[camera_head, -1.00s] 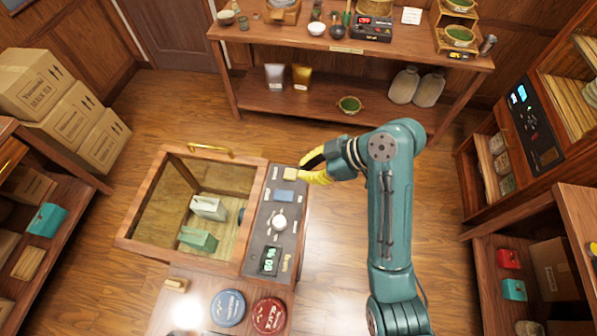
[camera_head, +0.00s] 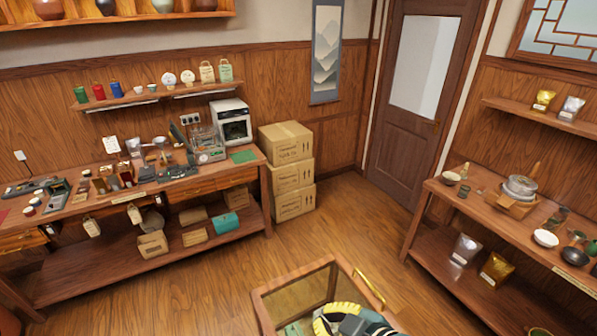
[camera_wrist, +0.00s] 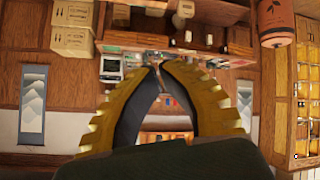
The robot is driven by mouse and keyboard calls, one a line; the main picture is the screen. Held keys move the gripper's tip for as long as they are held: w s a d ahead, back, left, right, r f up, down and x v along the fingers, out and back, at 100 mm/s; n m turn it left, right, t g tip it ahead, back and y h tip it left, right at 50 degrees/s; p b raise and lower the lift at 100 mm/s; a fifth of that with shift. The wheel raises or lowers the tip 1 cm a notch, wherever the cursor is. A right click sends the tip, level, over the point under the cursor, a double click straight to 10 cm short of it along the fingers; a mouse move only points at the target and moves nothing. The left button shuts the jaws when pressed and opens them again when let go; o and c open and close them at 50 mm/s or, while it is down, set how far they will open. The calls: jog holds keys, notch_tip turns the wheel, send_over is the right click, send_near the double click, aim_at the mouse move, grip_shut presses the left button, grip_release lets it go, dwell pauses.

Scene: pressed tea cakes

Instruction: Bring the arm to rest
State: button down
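My gripper (camera_head: 345,322) shows only in part at the bottom edge of the head view, in front of the far part of the open wooden bin (camera_head: 290,283). Its yellow ribbed fingers also show in the wrist view (camera_wrist: 158,66). There the fingertips come together, with a gap only farther back between the curved fingers. Nothing is visible between them.
A workbench (camera_head: 250,163) with many small items stands at the left. Stacked cartons (camera_head: 287,175) stand beside it, near the door (camera_head: 420,100). A second table (camera_head: 425,232) is at the right. Open floor (camera_head: 345,220) lies between. The wrist view shows the room upside down.

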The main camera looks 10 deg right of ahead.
jog(key=w+a+r+m+t+h+p, duration=0.1)
jog(key=a+r+t, duration=0.35)
jog(key=r, duration=0.55)
jog(key=a+r+m+t+p, duration=0.1)
jog(key=a+r+t, duration=0.3)
jog(key=r, duration=0.6)
jog(key=s+d+r+m+t+h, duration=0.1)
jog(key=s+r+m+t+h, duration=0.1)
jog(key=r, duration=0.4)
jog(key=s+d+r+m+t+h, duration=0.2)
jog(key=s+r+m, duration=0.2)
jog(key=r+m, duration=0.1)
jog(key=shift+s+d+r, duration=0.2)
jog(key=shift+d+r, duration=0.1)
jog(key=shift+r, duration=0.1)
jog(key=shift+t, duration=0.25)
